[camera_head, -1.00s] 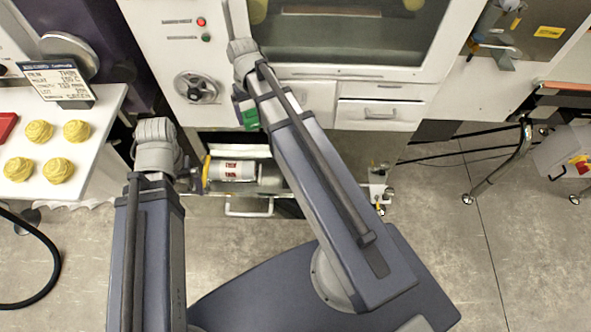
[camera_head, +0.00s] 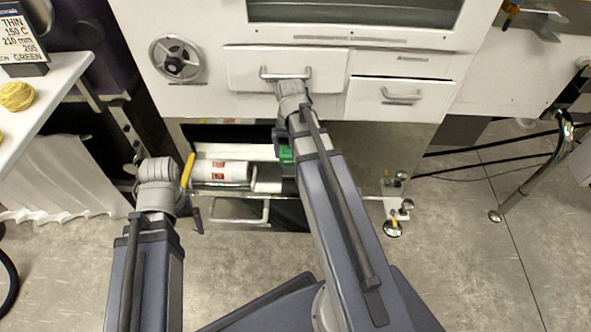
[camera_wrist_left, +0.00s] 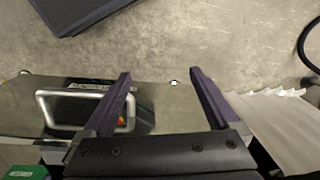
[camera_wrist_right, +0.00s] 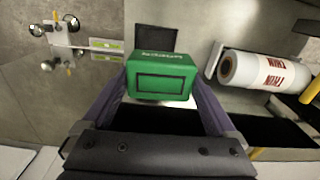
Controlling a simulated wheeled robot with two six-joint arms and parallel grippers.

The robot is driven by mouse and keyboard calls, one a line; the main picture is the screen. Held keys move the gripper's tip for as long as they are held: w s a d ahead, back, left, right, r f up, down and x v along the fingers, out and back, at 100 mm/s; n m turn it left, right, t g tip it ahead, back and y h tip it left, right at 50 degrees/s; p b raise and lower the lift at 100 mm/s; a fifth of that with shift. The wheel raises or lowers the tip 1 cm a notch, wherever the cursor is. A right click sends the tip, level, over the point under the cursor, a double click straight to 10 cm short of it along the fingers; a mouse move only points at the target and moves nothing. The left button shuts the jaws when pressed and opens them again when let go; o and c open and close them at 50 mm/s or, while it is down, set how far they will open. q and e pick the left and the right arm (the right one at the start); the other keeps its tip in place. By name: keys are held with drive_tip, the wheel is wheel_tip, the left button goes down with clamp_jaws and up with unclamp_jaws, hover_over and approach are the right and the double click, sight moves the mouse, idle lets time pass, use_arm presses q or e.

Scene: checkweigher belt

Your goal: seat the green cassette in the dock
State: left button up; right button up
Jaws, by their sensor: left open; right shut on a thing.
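The green cassette (camera_wrist_right: 162,78) is between the fingers of my right gripper (camera_wrist_right: 158,92), which is shut on it. In the head view the cassette (camera_head: 286,153) shows only partly beside my right wrist, in front of the open low bay of the machine. A corner of it (camera_wrist_left: 24,172) also shows in the left wrist view. In the right wrist view a dark square (camera_wrist_right: 154,39) lies just beyond the cassette; I cannot tell whether it is the dock. My left gripper (camera_wrist_left: 160,78) is open and empty, left of the bay.
A white roll with red print (camera_head: 222,171) lies in the bay, left of the cassette; it also shows in the right wrist view (camera_wrist_right: 265,71). A bar handle (camera_head: 240,211) fronts the bay. White drawers (camera_head: 400,98) are above. A white table (camera_head: 45,98) stands at left.

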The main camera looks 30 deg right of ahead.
use_arm(q)
drive_tip(key=shift+f+b, duration=0.85)
drive_tip(key=shift+f, duration=0.6)
use_arm(e)
drive_tip(key=shift+s+d+f+m, duration=0.15)
drive_tip(key=shift+d+f, duration=0.15)
drive_tip(key=shift+f, duration=0.45)
drive_tip(key=shift+s+d+f+m, duration=0.15)
drive_tip(key=shift+d+f, duration=0.1)
drive_tip(key=shift+f, duration=0.5)
use_arm(q)
drive_tip(key=shift+f, duration=0.15)
use_arm(e)
drive_tip(key=shift+f, duration=0.1)
use_arm(q)
wheel_tip(320, 180, down, 11)
drive_tip(key=b, duration=1.1)
drive_tip(key=shift+f+b, duration=0.2)
drive_tip(key=shift+b, duration=0.1)
use_arm(e)
wheel_tip(320, 180, down, 11)
drive_tip(key=shift+f, duration=0.2)
drive_tip(key=o, duration=1.1)
use_arm(q)
drive_tip(key=shift+r, duration=0.1)
use_arm(e)
drive_tip(key=shift+r, duration=0.1)
